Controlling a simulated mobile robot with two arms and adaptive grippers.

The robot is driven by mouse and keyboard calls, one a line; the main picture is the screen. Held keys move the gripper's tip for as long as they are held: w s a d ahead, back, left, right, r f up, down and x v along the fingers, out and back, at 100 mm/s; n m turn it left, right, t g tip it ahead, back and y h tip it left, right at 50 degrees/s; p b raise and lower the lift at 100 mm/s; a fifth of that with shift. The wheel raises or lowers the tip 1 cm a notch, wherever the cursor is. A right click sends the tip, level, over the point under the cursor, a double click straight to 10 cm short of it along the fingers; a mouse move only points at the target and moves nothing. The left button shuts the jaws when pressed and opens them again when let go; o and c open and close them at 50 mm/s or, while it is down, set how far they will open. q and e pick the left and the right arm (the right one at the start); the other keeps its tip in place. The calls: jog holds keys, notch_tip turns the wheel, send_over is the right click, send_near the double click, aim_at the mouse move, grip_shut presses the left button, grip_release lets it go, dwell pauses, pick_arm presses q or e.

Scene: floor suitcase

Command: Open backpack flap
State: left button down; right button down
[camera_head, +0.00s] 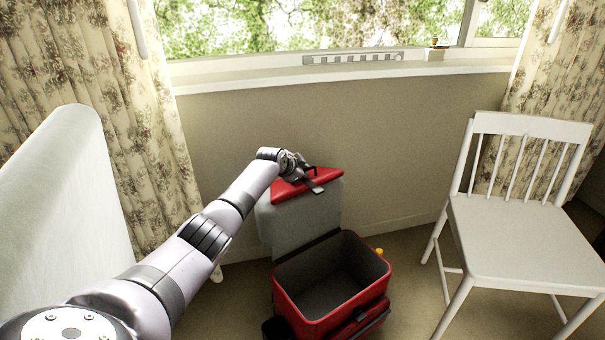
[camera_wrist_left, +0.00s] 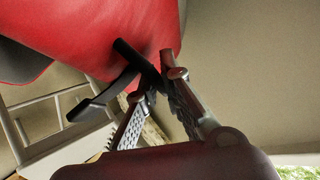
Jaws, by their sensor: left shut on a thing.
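The red backpack (camera_head: 365,285) stands on the floor with its main compartment uncovered and empty-looking. Its flap (camera_head: 300,210) is raised steeply at the back, grey inside face towards me, with a red top part (camera_head: 310,186). The red flap also fills the upper left of the left wrist view (camera_wrist_left: 90,35). My left gripper (camera_head: 308,178) is at the flap's top edge. Its fingers (camera_wrist_left: 163,88) are shut on a black strap (camera_wrist_left: 138,60) at the flap's red edge. My right gripper is in neither view.
A white chair (camera_head: 515,235) stands to the right of the backpack. A pale upholstered piece (camera_head: 60,210) is at the left. The wall (camera_head: 400,140) and window sill (camera_head: 250,82) rise behind the flap. Some floor is free between backpack and chair.

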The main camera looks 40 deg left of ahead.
pick_arm(q)
jog(key=shift+r, duration=0.15)
jog(key=c, duration=1.7)
grip_release()
jog(key=shift+s, duration=0.1)
jog(key=v, duration=1.1)
jog(key=shift+s+d+r, duration=0.15)
jog(key=shift+s+r, duration=0.1)
jog(key=shift+r, duration=0.05)
